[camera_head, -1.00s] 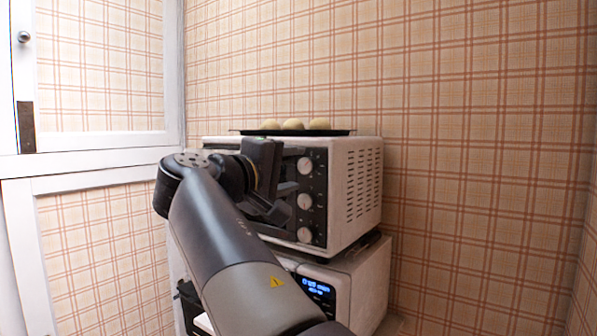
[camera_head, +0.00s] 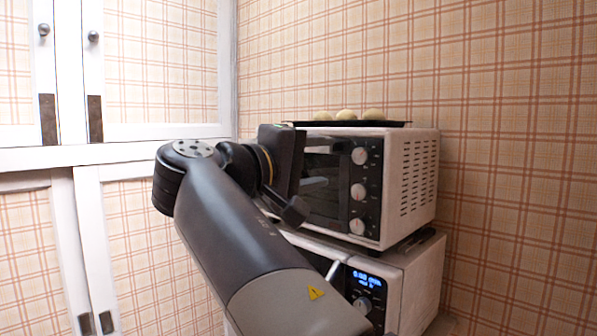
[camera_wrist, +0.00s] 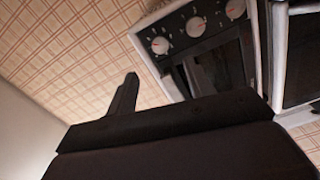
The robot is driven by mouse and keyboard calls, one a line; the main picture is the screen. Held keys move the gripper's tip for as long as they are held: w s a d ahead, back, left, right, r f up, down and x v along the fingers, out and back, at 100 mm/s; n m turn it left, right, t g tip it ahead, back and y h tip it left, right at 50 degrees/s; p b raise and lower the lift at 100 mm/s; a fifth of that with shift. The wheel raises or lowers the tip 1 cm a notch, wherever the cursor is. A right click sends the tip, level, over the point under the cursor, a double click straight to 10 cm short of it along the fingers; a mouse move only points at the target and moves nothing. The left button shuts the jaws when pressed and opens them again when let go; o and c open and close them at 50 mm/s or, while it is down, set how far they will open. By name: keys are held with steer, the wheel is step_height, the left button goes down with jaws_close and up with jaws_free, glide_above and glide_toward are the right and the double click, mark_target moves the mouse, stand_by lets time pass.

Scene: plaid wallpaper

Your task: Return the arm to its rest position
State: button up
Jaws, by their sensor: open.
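My arm is bent up in front of the camera in the head view, with my gripper (camera_head: 288,180) at its end, in front of the left part of the toaster oven (camera_head: 408,190). My gripper is open, and I see nothing held in it. In the wrist view the dark gripper body fills the bottom, with one finger (camera_wrist: 125,95) standing up at left. The oven's knobs and dark door (camera_wrist: 215,65) lie beyond it. My arm and gripper hide the oven's left side; I cannot tell the exact gap between gripper and oven.
A dark tray (camera_head: 395,124) with several pale round buns (camera_head: 346,114) lies on the oven. Below is a white appliance (camera_head: 415,275) with a blue display, partly hidden by my arm. White cabinet doors (camera_head: 160,130) stand at left. A plaid wall (camera_head: 520,150) is behind.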

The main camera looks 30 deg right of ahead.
steer(key=shift+p+x, duration=0.85)
steer(key=shift+x, duration=4.55)
steer(key=b+v, duration=0.2)
steer(key=v, duration=0.9)
steer(key=p+x, duration=0.2)
steer(key=x, duration=0.8)
steer(key=shift+w+d+r, duration=0.1)
steer(key=shift+d, duration=0.25)
steer(key=shift+w+d+r+n+p, duration=0.1)
steer(key=shift+d+r+n+p, duration=0.15)
steer(key=shift+p, duration=0.3)
steer(key=n+p, duration=0.4)
steer(key=shift+a, duration=0.15)
steer(key=n+p, duration=0.4)
steer(key=p, duration=0.1)
steer(key=b, duration=0.2)
glide_toward(360, 153)
steer(key=shift+d+f+n, duration=0.25)
